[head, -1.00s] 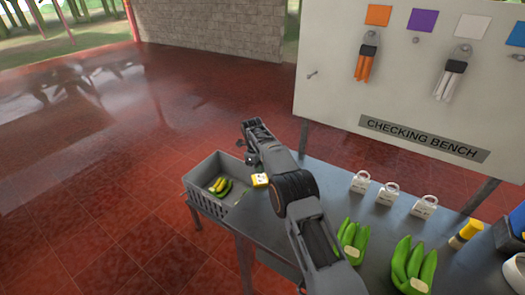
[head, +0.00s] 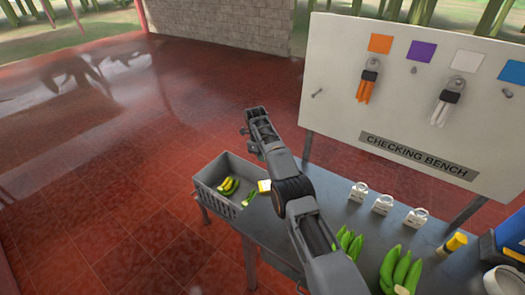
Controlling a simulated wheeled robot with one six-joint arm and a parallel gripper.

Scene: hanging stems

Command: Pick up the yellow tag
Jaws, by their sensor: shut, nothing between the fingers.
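Nothing is seen holding the tag.
A grey crate (head: 213,198) holds yellow-green bananas. A white board (head: 335,110) with hanging tools rises behind. Red floor is open at left.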

